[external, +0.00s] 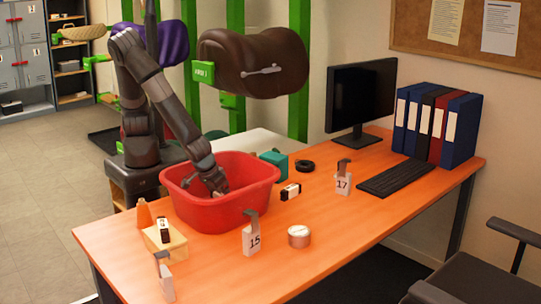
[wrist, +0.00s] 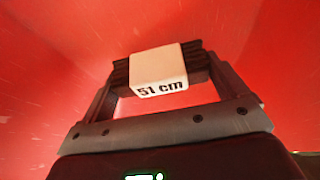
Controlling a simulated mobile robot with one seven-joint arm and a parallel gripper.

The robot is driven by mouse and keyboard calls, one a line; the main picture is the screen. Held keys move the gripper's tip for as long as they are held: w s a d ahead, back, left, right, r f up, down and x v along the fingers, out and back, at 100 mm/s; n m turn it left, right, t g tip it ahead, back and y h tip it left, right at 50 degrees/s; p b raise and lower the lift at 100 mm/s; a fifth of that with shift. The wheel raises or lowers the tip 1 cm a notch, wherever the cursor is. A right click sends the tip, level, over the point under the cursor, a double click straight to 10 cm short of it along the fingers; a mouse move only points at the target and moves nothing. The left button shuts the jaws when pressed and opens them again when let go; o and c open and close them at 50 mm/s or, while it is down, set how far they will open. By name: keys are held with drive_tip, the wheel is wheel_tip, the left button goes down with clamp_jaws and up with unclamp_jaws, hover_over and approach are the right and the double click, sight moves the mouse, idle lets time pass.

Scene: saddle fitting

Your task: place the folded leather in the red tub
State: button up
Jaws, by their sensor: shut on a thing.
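The red tub (external: 226,212) stands on the near left part of the orange desk. My gripper (external: 219,188) reaches down into it, with the fingertips partly hidden by the tub. I cannot tell whether the block touches the tub floor.
A brown saddle (external: 250,62) hangs behind.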

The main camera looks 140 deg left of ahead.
drive_tip(key=shift+f, duration=1.2)
drive_tip(key=shift+f, duration=0.15)
drive_tip(key=o, duration=0.8)
drive_tip(key=v, duration=1.2)
drive_tip(key=s+d+r+m+t+h, duration=0.3)
drive_tip(key=s+r+m+t+h, duration=0.1)
drive_tip(key=s+r+m, duration=1.4)
wheel_tip(320, 180, up, 4)
drive_tip(key=shift+s+d+r+t+h, duration=0.15)
drive_tip(key=shift+s+t+h, duration=0.15)
drive_tip(key=shift+s+t, duration=0.6)
